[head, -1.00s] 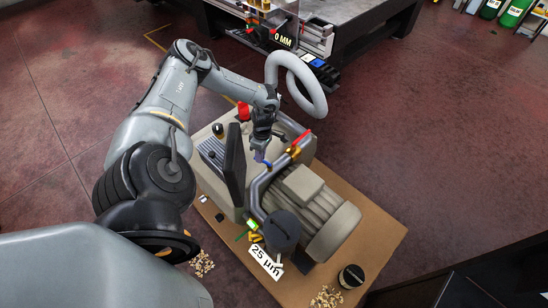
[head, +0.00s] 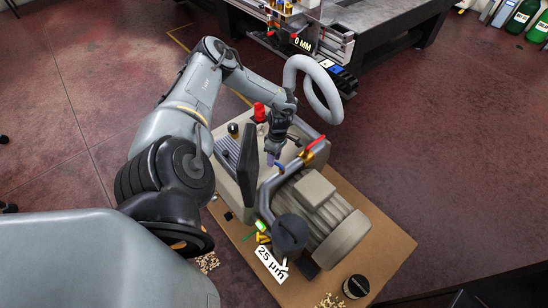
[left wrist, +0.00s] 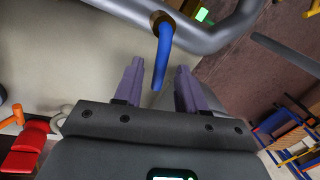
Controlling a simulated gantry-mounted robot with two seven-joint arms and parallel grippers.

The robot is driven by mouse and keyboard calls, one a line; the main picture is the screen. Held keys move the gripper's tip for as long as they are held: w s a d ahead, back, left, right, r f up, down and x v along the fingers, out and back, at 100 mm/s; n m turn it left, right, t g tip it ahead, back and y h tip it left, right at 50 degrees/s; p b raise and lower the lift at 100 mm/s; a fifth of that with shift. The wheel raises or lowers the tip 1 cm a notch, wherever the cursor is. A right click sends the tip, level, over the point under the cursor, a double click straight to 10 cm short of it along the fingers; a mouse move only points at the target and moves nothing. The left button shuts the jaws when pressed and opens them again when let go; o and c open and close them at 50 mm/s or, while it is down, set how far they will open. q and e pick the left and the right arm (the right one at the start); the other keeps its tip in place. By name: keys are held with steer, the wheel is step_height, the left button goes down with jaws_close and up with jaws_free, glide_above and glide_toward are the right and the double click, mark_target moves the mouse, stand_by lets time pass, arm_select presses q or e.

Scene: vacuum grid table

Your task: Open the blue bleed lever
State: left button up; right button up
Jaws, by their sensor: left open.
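The blue bleed lever (head: 280,167) sits on a grey metal pipe of the vacuum pump in the head view. In the left wrist view the blue lever (left wrist: 163,55) hangs from a brass fitting (left wrist: 159,20) on the pipe, its free end pointing toward the gripper. My left gripper (head: 270,160) is at the lever, pointing down. In the wrist view its two purple fingers (left wrist: 159,72) are apart, with the lever's free end showing in the gap between them. I cannot tell whether either finger touches it. My right gripper is not in view.
A red-handled brass valve (head: 316,143) stands on the pipe right of the lever. A dark upright panel (head: 247,160) is close on the left. A red knob (head: 259,112) and grey hose (head: 330,95) are behind. The pump stands on a brown board (head: 385,245).

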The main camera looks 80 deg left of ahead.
arm_select(q)
step_height(320, 180, up, 11)
steer(key=w+a+p, duration=0.1)
steer(key=p, duration=0.1)
steer(key=shift+w+a+f, duration=0.15)
steer(key=shift+a+f, duration=0.05)
steer(key=shift+a, duration=0.15)
steer(key=shift+d, duration=0.1)
stand_by(0.4)
